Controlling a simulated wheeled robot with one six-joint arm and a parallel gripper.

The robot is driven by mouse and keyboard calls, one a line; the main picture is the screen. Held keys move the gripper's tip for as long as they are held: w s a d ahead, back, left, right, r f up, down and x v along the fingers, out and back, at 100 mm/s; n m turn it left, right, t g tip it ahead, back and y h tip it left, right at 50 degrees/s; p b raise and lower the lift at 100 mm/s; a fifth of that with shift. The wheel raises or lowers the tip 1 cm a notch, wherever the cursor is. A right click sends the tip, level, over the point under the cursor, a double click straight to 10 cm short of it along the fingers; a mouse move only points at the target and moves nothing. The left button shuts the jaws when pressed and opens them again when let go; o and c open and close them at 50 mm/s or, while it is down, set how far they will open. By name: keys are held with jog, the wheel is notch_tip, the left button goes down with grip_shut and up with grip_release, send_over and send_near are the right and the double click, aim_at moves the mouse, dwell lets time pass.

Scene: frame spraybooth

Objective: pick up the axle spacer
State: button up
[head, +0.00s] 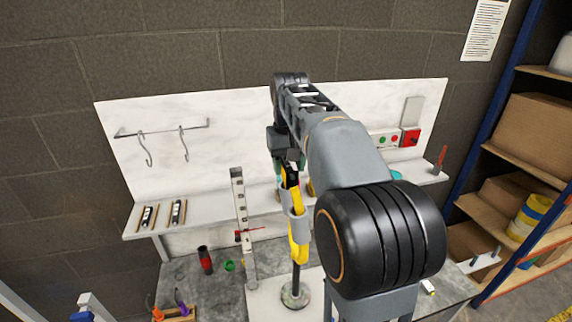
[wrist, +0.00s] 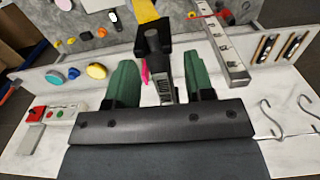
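I cannot tell for certain which thing is the axle spacer. A small green ring-like piece (head: 229,265) lies on the grey bench, beside a red and black cylinder (head: 205,259). My gripper (wrist: 162,85) points downward, its two green fingers wide apart. In the wrist view a narrow grey and black upright part (wrist: 161,80) shows between the fingers, with clear gaps at both sides. In the head view my gripper is mostly hidden behind my arm, near a yellow and grey piece (head: 298,230) above a round-based stand (head: 295,295).
A slotted metal upright (head: 240,215) with a red pointer stands close left. Hooks (head: 145,150) hang on the backboard. Racks (head: 530,150) stand right.

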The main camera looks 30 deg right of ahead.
grip_shut()
dwell(0.3)
